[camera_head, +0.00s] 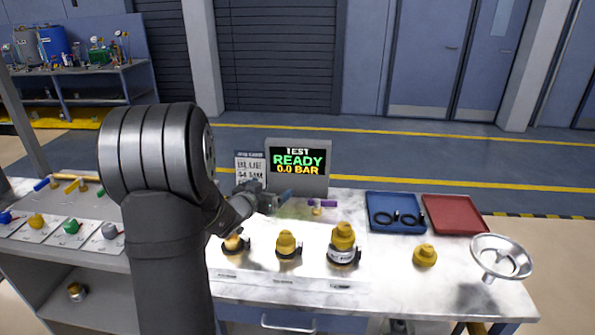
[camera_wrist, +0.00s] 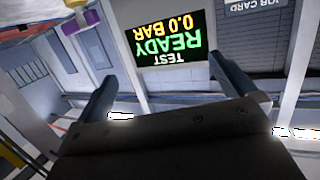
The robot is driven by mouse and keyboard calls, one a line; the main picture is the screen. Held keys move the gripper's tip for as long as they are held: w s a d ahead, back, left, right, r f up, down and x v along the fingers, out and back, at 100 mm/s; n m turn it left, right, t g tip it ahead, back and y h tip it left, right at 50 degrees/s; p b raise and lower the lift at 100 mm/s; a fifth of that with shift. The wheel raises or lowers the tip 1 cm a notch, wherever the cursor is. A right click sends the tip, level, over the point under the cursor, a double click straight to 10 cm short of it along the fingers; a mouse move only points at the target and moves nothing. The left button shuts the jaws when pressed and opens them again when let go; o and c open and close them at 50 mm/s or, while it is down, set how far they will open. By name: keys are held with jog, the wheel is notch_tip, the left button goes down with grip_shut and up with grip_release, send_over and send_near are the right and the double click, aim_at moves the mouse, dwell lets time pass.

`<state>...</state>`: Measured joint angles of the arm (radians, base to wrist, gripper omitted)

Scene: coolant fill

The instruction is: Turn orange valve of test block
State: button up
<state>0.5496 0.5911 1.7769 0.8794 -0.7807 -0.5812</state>
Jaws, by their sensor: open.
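The test block's display (camera_head: 297,160) stands at the back of the white bench and reads "TEST READY 0.0 BAR". It also shows upside down in the wrist view (camera_wrist: 165,40). A small purple handle (camera_head: 325,203) and a small yellow part (camera_head: 317,211) sit low in front of the display. I cannot make out an orange valve for certain; my gripper may hide part of this area. My gripper (camera_head: 284,193) is in front of the display's lower left. In the wrist view my gripper (camera_wrist: 162,68) has its fingers wide apart with nothing between them.
Yellow-capped fittings (camera_head: 288,243) stand in a row on a white base in front. To the right are a loose yellow cap (camera_head: 425,255), a blue tray (camera_head: 395,224) with black rings, a red tray (camera_head: 455,215) and a metal funnel (camera_head: 500,257). A job card (camera_head: 250,167) stands left of the display.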

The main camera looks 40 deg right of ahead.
jog(key=shift+s+a, duration=0.25)
jog(key=shift+a, duration=0.2)
jog(key=shift+c, duration=0.4)
jog(key=shift+w+r, duration=0.1)
jog(key=shift+w, duration=0.05)
jog(key=c, duration=1.1)
jog(key=w+t+y, duration=0.1)
jog(key=w, duration=0.2)
jog(key=w+a+r+n+t+y, duration=0.1)
jog(key=w+y, duration=0.1)
jog(key=w, duration=0.1)
jog(key=w+a+n+t+y, duration=0.1)
jog(key=w, duration=0.1)
jog(key=shift+w+a+r, duration=0.2)
jog(key=shift+w+r, duration=0.05)
jog(key=shift+w, duration=0.15)
jog(key=shift+c, duration=0.3)
jog(key=w+a+r+n+y, duration=0.2)
jog(key=w+a+n+y, duration=0.15)
jog(key=w+y, duration=0.25)
jog(key=s+r+g+y, duration=0.2)
jog(key=s+r+g, duration=0.1)
jog(key=s+g, duration=0.3)
jog(key=x, duration=1.6)
jog(key=shift+w+d+f, duration=0.1)
jog(key=shift+w, duration=0.1)
